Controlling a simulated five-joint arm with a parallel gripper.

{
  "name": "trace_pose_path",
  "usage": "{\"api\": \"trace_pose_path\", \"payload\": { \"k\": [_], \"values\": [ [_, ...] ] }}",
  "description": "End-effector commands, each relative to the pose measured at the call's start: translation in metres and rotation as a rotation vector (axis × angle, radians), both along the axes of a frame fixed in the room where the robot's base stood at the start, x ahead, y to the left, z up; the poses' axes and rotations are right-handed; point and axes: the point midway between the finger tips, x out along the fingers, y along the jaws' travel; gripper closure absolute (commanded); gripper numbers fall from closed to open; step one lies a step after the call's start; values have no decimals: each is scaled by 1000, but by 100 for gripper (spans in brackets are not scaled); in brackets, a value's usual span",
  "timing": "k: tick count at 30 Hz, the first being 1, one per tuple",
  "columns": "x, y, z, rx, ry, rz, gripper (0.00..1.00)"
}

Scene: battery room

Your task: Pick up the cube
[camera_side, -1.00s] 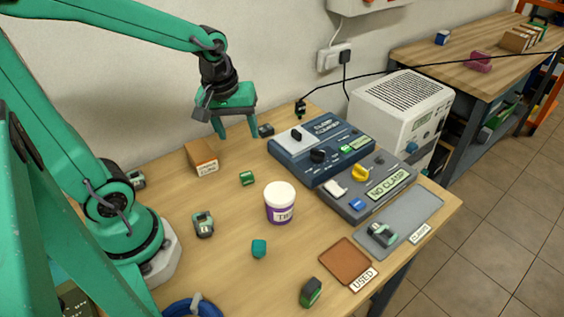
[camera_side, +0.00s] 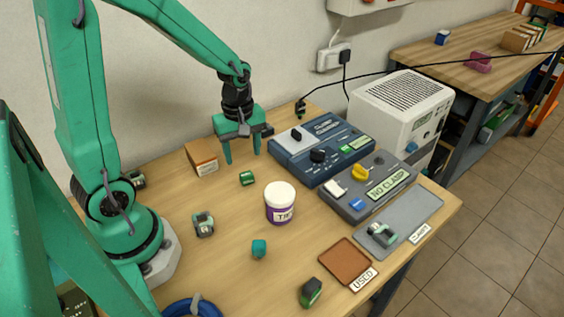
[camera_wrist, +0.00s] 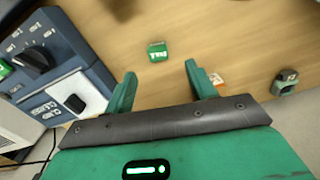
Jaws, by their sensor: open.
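My gripper (camera_side: 243,156) points down, open and empty, above the table behind the green block and beside the blue control box. Its two spread fingers also show in the wrist view (camera_wrist: 160,75). The teal cube is not clearly seen in the wrist view.
A white and purple tub (camera_side: 280,204) stands mid-table. A cardboard box (camera_side: 202,158) is to the left. Blue control box (camera_side: 321,148) and grey clamp box (camera_side: 368,187) stand right. A brown tray (camera_side: 346,258) and grey mat (camera_side: 419,215) lie near the right edge.

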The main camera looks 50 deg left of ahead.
Motion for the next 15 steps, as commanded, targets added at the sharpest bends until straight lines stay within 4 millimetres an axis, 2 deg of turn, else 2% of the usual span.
{"api": "trace_pose_path", "payload": {
  "k": [6,15],
  "values": [
    [0,0,-15,-1,2,-1,44],
    [0,0,-19,-1,2,-2,44]
  ]
}}
